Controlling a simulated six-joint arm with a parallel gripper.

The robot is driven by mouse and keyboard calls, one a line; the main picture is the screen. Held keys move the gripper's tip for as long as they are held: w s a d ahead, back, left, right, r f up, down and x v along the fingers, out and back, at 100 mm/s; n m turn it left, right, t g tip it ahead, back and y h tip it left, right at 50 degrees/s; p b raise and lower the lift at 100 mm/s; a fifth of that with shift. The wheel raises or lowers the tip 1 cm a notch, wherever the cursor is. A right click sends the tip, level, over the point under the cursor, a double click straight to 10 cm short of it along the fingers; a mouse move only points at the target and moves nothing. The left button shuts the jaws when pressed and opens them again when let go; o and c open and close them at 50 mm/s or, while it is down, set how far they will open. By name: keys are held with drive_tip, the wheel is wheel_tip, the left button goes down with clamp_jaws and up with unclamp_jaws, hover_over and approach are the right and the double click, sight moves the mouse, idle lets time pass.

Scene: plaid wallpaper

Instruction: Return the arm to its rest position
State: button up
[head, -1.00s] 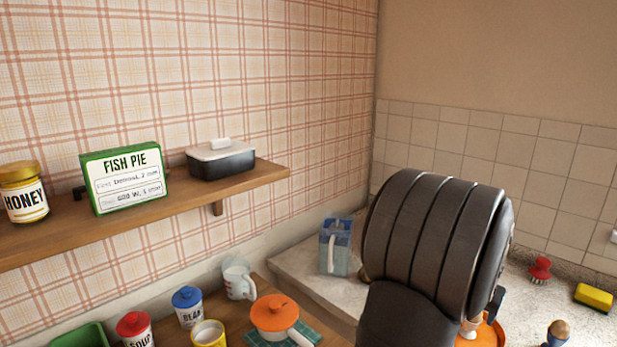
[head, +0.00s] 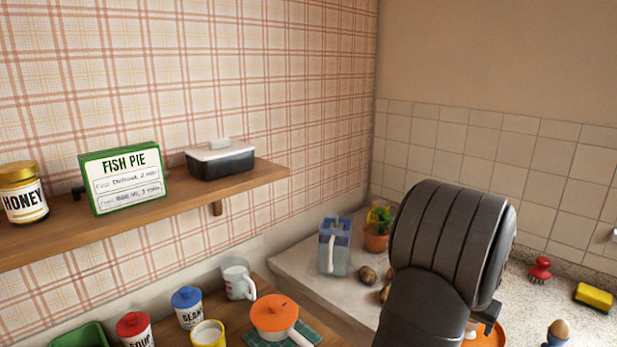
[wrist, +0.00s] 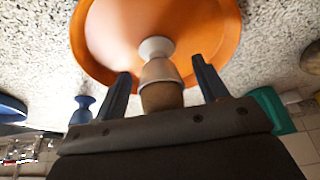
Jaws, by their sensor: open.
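My gripper (wrist: 160,67) is open in the wrist view, its two dark fingers spread apart. A pale egg cup (wrist: 157,48) with a brown egg (wrist: 161,95) shows in the gap between them, with no finger visibly touching it. It stands on an orange plate (wrist: 98,45). In the head view my dark arm covers most of the plate (head: 492,336), and the fingers are mostly hidden behind the arm.
A blue egg cup with an egg (head: 557,332) stands right of the plate. A shelf (head: 150,212) juts from the left wall.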

drive_tip(key=r, duration=0.2)
drive_tip(key=s+r, duration=0.1)
drive_tip(key=r, duration=0.1)
drive_tip(key=shift+s+d, duration=0.2)
drive_tip(key=shift+s+r, duration=0.2)
